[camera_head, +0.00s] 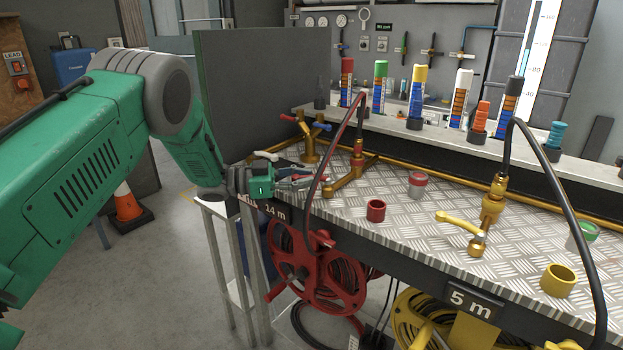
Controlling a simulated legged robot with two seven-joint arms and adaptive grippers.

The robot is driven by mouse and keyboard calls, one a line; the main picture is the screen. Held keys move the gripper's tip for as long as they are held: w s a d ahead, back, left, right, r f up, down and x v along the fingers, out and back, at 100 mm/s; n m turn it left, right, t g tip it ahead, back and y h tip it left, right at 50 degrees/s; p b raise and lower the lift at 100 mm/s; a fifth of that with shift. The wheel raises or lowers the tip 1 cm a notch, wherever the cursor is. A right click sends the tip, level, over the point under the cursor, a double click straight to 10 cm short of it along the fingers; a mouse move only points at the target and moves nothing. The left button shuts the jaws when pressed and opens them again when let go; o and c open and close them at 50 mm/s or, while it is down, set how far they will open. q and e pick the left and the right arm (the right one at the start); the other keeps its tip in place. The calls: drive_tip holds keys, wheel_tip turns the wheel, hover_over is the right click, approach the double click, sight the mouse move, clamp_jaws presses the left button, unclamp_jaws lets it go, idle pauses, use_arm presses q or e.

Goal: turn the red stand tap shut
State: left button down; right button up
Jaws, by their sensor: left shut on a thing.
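The red stand tap (357,164) is a brass fitting with a red collar on the metal bench top. My left gripper (312,179) comes in from the left, low over the bench, and is shut on the tap's handle. The fingers hide most of the handle, so its exact angle cannot be told. My right gripper is not in view.
Another brass fitting (310,139) with red and blue handles stands close behind my left gripper. A second stand tap (492,203) with a brass lever is at right. A red reel (325,272) hangs below.

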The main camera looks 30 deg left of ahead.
use_arm(q)
drive_tip(key=shift+a+f, duration=0.15)
drive_tip(key=shift+f, duration=0.2)
drive_tip(key=c, duration=1.8)
unclamp_jaws()
drive_tip(key=shift+o, duration=1.2)
drive_tip(key=shift+w+a, duration=0.1)
drive_tip(key=shift+a, duration=0.1)
drive_tip(key=shift+r, duration=0.1)
drive_tip(key=shift+s+a, duration=0.35)
drive_tip(key=shift+a, duration=0.1)
drive_tip(key=v, duration=1.1)
drive_tip(key=shift+w, duration=0.1)
